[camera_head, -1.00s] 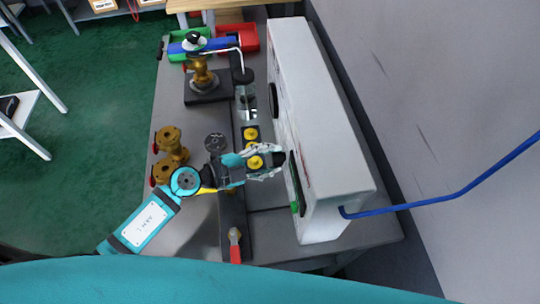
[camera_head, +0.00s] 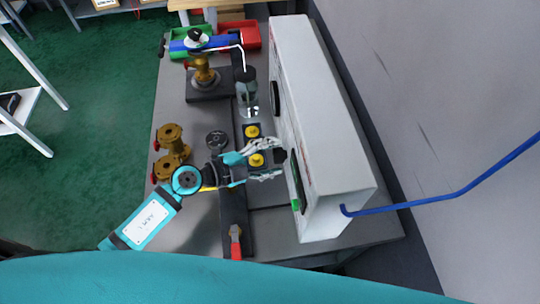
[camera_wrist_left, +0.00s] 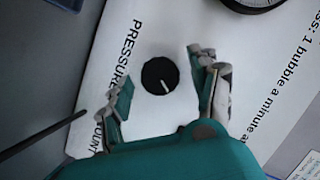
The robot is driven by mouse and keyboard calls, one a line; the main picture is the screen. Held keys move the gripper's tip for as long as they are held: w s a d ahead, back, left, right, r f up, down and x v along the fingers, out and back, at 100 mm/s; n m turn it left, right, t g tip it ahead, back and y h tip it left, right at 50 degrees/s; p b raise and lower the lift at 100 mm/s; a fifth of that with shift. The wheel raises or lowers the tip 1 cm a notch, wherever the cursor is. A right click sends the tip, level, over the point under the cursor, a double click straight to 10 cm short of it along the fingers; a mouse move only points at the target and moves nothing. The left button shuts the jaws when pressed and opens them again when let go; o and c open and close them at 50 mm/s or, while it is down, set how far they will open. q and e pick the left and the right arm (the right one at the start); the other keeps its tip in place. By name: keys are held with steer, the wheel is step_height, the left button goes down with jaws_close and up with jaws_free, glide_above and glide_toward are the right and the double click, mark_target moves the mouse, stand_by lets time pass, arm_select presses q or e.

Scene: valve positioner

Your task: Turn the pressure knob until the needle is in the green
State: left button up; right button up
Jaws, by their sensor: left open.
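The black pressure knob (camera_wrist_left: 160,76) with a white pointer line is on the white panel in the left wrist view, beside the lettering PRESSURE. My left gripper (camera_wrist_left: 160,84) is open, with one finger on each side of the knob and a gap to it on both sides. In the head view my left gripper (camera_head: 268,158) is at the front face of the white box (camera_head: 325,110). The gauge (camera_wrist_left: 255,3) is cut off by the top edge of the left wrist view, so its needle cannot be read. My right gripper is not in view.
Yellow-topped parts (camera_head: 256,160) sit close beside my left gripper. Brass fittings (camera_head: 170,150), a brass valve (camera_head: 203,72) and a clear jar (camera_head: 247,97) stand on the grey bench (camera_head: 190,230). A red-handled part (camera_head: 236,240) lies near the front.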

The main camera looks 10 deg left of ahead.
arm_select(q)
steer(key=v, duration=1.2)
